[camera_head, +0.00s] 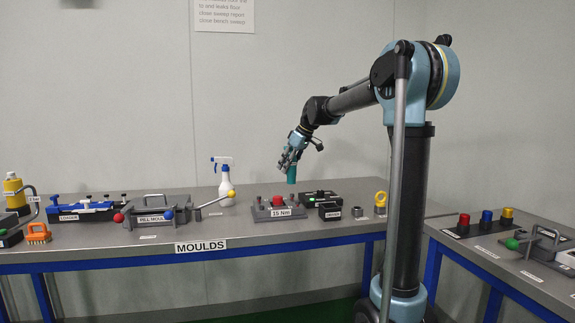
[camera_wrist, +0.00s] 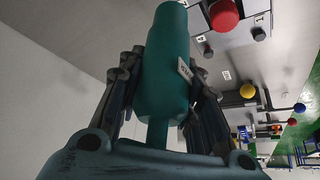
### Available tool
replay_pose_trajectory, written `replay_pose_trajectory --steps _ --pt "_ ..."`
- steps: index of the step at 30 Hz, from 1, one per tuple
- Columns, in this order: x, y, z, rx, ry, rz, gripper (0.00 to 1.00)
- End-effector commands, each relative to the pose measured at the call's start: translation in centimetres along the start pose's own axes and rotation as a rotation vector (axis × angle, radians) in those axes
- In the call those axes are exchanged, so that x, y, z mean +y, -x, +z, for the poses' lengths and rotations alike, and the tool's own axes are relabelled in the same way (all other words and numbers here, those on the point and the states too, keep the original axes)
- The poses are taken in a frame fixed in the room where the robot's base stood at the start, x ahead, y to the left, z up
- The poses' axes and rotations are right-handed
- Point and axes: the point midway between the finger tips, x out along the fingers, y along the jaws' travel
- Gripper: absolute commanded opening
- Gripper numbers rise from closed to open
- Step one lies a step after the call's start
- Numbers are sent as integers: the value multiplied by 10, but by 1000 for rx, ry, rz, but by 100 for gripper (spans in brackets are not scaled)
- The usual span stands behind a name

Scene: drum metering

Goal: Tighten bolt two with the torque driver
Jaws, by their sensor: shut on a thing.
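My gripper (camera_head: 289,160) is shut on a teal-green cylindrical tool, taken as the torque driver (camera_head: 292,175), and holds it over the back of the bench. In the wrist view the driver (camera_wrist: 166,45) lies between my gripper's fingers (camera_wrist: 166,78), with a small white tag on its side. A grey block labelled 15 Nm (camera_head: 279,212) has a red knob (camera_head: 278,201) and small dark knobs beside it; the red knob also shows in the wrist view (camera_wrist: 223,15). I cannot tell which part is bolt two.
A second bench (camera_head: 500,255) stands at far right.

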Motion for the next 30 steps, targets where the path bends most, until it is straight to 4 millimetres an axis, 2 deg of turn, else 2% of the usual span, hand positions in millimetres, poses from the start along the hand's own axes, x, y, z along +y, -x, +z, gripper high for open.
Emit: replay_pose_trajectory --steps 15,30 --pt "3 -30 21 0 -5 3 4" --pt "3 -36 24 0 -5 3 4"
